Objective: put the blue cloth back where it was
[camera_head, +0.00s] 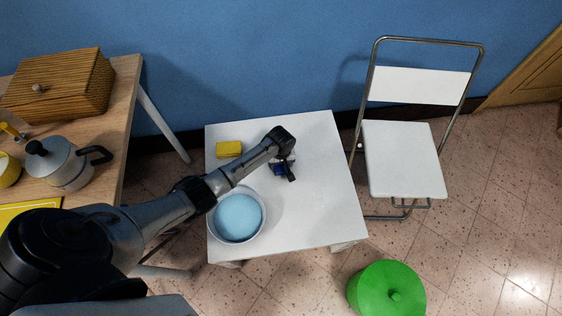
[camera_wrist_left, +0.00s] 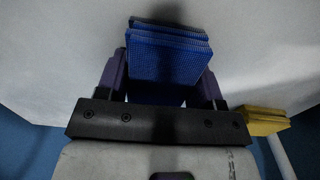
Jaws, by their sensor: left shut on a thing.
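The blue cloth (camera_wrist_left: 165,58) is folded and sits between the fingers of my left gripper (camera_wrist_left: 165,90) in the left wrist view. My left gripper is shut on it. In the head view, my left gripper (camera_head: 284,172) is over the middle of the small white table (camera_head: 315,205), with a bit of the blue cloth (camera_head: 278,170) showing beneath it. I cannot tell whether the cloth touches the tabletop. My right gripper is not in view.
A wooden table (camera_head: 128,85) with a moka pot (camera_head: 62,165) and wicker box (camera_head: 62,85) stands left. A white chair (camera_head: 403,160) and green lidded bin (camera_head: 386,290) are right.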

